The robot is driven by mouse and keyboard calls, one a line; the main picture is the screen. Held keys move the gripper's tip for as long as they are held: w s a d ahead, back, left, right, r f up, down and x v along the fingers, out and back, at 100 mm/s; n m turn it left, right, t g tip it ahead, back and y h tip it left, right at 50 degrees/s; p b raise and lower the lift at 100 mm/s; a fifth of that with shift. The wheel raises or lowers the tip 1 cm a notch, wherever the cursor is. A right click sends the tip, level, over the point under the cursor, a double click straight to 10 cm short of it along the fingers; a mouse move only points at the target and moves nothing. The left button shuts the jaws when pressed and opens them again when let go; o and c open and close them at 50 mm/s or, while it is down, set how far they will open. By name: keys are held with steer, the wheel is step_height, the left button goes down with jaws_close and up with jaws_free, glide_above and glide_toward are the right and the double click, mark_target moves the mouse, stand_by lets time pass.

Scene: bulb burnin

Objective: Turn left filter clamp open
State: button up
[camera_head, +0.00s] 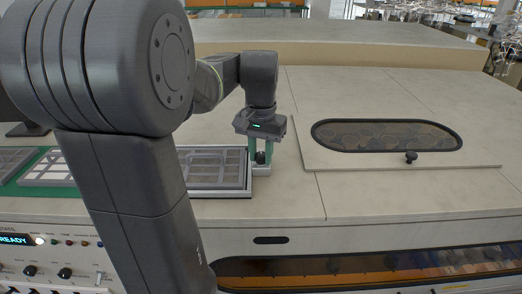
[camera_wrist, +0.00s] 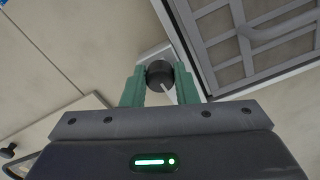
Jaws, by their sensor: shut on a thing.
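A dark round clamp knob (camera_wrist: 160,74) with a pale pointer line sits on a small light base (camera_wrist: 152,52) beside the framed filter tray. My gripper (camera_wrist: 160,88) is shut on the knob, with one green finger on each side of it. In the head view my gripper (camera_head: 261,156) points straight down onto the clamp knob (camera_head: 261,157) at the right end of the filter tray (camera_head: 215,190). The wrist view also shows the tray's grey grid frame (camera_wrist: 262,40) at the upper right.
A panel with a dark oval window (camera_head: 385,135) and a small black knob (camera_head: 411,157) lies to the right. A control panel with a READY display (camera_head: 16,240) is at the lower left. The pale top between the clamp and the window panel is clear.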

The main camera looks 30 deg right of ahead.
mark_target(261, 155)
steer(key=shift+m, duration=0.3)
stand_by(0.4)
steer(key=o, duration=1)
step_height(261, 155, up, 14)
steer(key=shift+f+b, duration=0.1)
steer(key=shift+b, duration=0.4)
step_height(261, 155, down, 14)
steer(key=shift+r+p, duration=0.1)
steer(key=shift+p, duration=0.45)
